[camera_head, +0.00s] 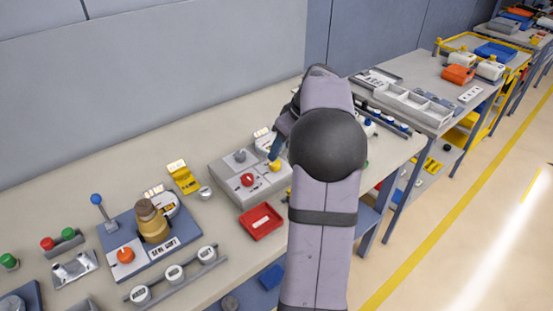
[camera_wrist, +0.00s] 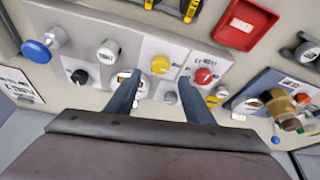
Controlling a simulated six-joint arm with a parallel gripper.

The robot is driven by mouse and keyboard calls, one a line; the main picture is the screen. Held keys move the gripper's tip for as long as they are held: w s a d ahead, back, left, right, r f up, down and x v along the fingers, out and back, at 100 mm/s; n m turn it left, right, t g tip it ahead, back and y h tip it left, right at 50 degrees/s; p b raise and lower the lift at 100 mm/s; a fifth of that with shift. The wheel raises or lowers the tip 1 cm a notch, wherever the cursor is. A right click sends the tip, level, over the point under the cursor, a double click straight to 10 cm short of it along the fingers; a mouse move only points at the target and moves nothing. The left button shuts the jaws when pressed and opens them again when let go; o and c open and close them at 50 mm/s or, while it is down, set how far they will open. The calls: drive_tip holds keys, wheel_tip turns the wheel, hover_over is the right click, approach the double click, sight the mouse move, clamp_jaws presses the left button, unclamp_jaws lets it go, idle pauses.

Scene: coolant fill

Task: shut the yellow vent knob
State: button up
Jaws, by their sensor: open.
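The yellow vent knob (camera_head: 275,165) sits at the right of a grey panel box (camera_head: 226,174), beside a red knob (camera_head: 248,180). In the wrist view the yellow knob (camera_wrist: 160,64) shows just beyond and between my two fingertips. My gripper (camera_wrist: 160,80) is open and empty, with one finger on each side of the knob's line. Its right finger comes close to the red knob (camera_wrist: 203,76). I cannot tell whether either finger touches anything. In the head view my arm hides most of the gripper.
A red tray (camera_head: 261,222) lies in front of the box. A valve stand (camera_head: 152,222) with a brass body and orange knob is at the left. A dial gauge (camera_head: 263,139) stands behind the box. The bench behind the valve stand is mostly bare.

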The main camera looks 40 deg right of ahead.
sight(277, 163)
drive_tip(key=shift+p+x, duration=0.6)
drive_tip(key=shift+x, duration=2.7)
drive_tip(key=shift+s, duration=0.1)
drive_tip(key=shift+c, duration=0.3)
drive_tip(key=c, duration=1)
